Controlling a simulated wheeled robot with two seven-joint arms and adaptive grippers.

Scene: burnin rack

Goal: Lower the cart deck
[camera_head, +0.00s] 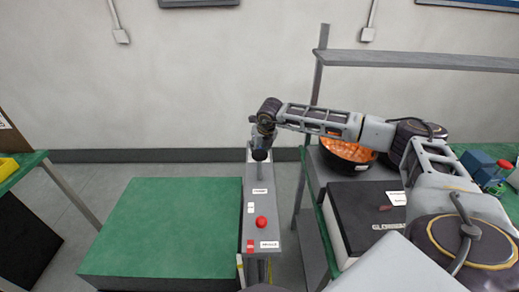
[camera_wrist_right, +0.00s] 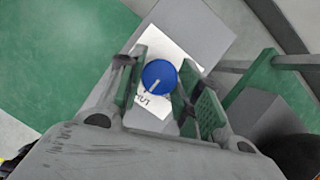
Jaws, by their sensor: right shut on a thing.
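The cart deck (camera_head: 165,222) is a flat green top at the lower middle left of the head view. A narrow grey control panel (camera_head: 253,207) runs along its right side, with a red button (camera_head: 261,222) and small labels. My right gripper (camera_head: 260,152) points down at the panel's far end. In the right wrist view a blue knob (camera_wrist_right: 159,76) with a white pointer line sits on a white label. My right gripper's fingers (camera_wrist_right: 162,84) stand on both sides of the knob, shut on it. In the head view the gripper hides the knob. My left gripper is out of view.
Right of the panel, a green-edged bench (camera_head: 327,222) holds a black box (camera_head: 365,215) and a black bowl with orange contents (camera_head: 346,152). A shelf (camera_head: 420,61) is above it. Another green-topped table (camera_head: 20,168) is at the left edge. Floor shows between table and cart.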

